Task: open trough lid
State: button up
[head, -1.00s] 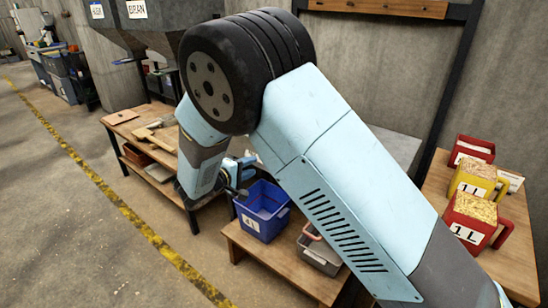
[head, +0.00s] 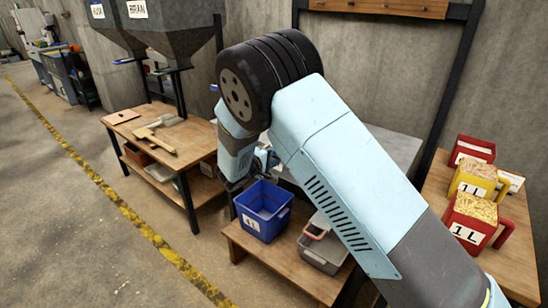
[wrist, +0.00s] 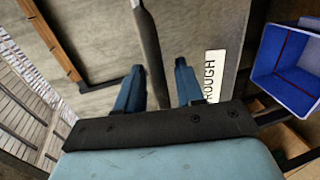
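The grey trough (head: 393,148) stands against the back wall, mostly behind my arm in the head view. In the wrist view, its grey surface (wrist: 200,25) carries a white label (wrist: 213,77) reading "ROUGH", with the first letter hidden. A dark bar (wrist: 147,40), which looks like the lid's handle, runs down between the two blue fingers of my gripper (wrist: 158,83). The fingers are apart, with gaps on both sides of the bar. I cannot tell whether the bar lies at fingertip depth. My arm hides most of the gripper in the head view. The lid looks closed.
Red and yellow grain measures (head: 470,212) stand on the right table. A wooden table (head: 165,140) with a mallet stands at left. The left floor is clear.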

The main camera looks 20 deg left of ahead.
jog(key=shift+c, duration=0.4)
grip_shut()
jog(key=shift+w, duration=0.1)
